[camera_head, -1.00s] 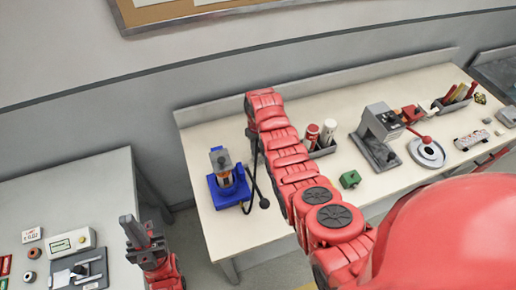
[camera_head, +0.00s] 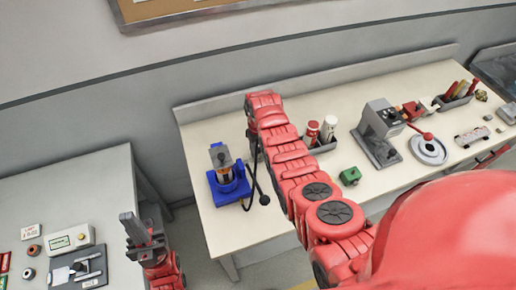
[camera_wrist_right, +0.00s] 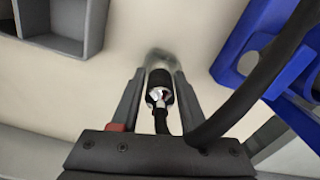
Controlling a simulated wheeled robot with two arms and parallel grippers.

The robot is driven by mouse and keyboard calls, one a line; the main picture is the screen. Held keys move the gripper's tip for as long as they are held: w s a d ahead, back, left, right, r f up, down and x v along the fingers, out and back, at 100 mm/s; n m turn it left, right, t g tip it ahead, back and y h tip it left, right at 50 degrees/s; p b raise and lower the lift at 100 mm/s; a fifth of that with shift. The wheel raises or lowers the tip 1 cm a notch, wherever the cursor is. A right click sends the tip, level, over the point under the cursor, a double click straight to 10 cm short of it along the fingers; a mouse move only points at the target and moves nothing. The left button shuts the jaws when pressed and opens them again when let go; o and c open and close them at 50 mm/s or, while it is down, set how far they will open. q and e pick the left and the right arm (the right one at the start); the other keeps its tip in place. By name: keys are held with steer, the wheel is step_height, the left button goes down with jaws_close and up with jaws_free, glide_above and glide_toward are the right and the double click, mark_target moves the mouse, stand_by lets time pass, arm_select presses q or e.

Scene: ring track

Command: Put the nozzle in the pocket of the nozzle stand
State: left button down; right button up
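My right gripper (camera_wrist_right: 158,92) has its fingers on both sides of a black cylindrical nozzle (camera_wrist_right: 160,86) with a pale metal end, and appears shut on it. A black hose curves past it. A blue stand (camera_wrist_right: 235,52) with a round opening lies right of the gripper in the right wrist view, apart from the nozzle. In the head view the blue stand (camera_head: 232,193) sits near the bench's left end, just left of my right wrist; the nozzle is not clear there. My left gripper (camera_head: 139,229) is raised beside the left table, empty; its finger gap is unclear.
A grey compartment tray (camera_wrist_right: 62,22) is at the wrist view's upper left. The left table (camera_head: 80,190) has small instruments.

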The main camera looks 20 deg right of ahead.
steer(key=shift+o, duration=0.9)
steer(key=shift+r+p, duration=0.3)
steer(key=shift+p, duration=0.05)
steer(key=shift+r+p, duration=0.6)
steer(key=shift+r, duration=0.05)
steer(key=shift+w+b, duration=0.15)
steer(key=shift+b, duration=0.5)
step_height(320, 180, up, 5)
steer(key=shift+r+b, duration=0.1)
steer(key=shift+b, duration=1.05)
step_height(320, 180, up, 6)
steer(key=p, duration=0.3)
steer(key=shift+f, duration=0.25)
steer(key=shift+r+p, duration=0.35)
steer(key=shift+p, duration=0.2)
